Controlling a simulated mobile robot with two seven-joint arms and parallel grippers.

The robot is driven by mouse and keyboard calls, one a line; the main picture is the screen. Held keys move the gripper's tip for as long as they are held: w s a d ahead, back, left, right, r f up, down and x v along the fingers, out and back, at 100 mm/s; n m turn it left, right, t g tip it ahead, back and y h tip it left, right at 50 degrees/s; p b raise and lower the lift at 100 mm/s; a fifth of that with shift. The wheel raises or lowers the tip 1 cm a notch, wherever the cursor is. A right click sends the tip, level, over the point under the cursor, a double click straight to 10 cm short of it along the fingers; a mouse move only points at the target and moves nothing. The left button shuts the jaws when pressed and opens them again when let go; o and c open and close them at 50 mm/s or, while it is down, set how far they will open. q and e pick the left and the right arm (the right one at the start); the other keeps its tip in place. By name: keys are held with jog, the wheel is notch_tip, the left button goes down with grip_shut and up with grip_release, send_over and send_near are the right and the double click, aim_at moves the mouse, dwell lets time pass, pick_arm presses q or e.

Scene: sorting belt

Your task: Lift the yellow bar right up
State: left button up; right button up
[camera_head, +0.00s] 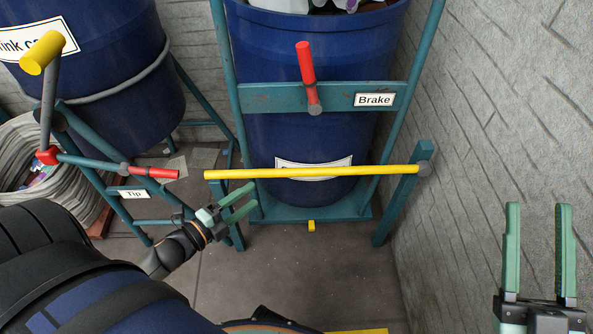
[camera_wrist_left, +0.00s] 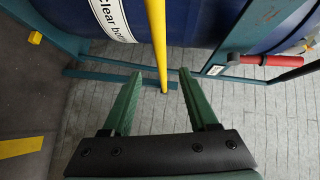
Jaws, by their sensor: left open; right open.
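The yellow bar (camera_head: 310,172) lies nearly level across the front of a blue barrel. Its right end meets a grey pivot on a teal post; its left end is free. My left gripper (camera_head: 245,202) is open, just below the bar near its free end. In the left wrist view the bar (camera_wrist_left: 158,45) runs down from the top, its end showing between the open fingertips (camera_wrist_left: 160,75). The fingers are not closed on it; I cannot tell the exact depth gap. My right gripper (camera_head: 540,212) is open and empty at the lower right, away from the bar.
The blue barrel (camera_head: 265,60) stands in a teal frame with a red brake lever (camera_head: 306,70) above the bar. A red tip lever (camera_head: 150,172) is at the left, near a second barrel (camera_head: 110,90). A grey wall (camera_head: 500,100) bounds the right.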

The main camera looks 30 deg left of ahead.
aim_at(279, 176)
pick_arm(q)
jog(key=b+x, duration=0.1)
jog(key=x, duration=0.5)
jog(key=shift+w+f+b, duration=0.1)
jog(key=shift+w+b, duration=0.1)
jog(key=shift+b, duration=0.1)
jog(key=shift+b+x, duration=0.65)
jog(key=shift+x, duration=2.5)
pick_arm(e)
jog(key=shift+s+a+r+n+y, duration=0.2)
jog(key=shift+s+r+n+y, duration=0.65)
jog(key=shift+s+y, duration=0.3)
jog(key=shift+s+a+r+n+y, duration=0.2)
jog(key=shift+s+r+n+y, duration=0.65)
jog(key=shift+y, duration=0.4)
pick_arm(q)
jog(key=shift+c, duration=0.2)
pick_arm(e)
jog(key=shift+f, duration=0.1)
pick_arm(q)
grip_shut()
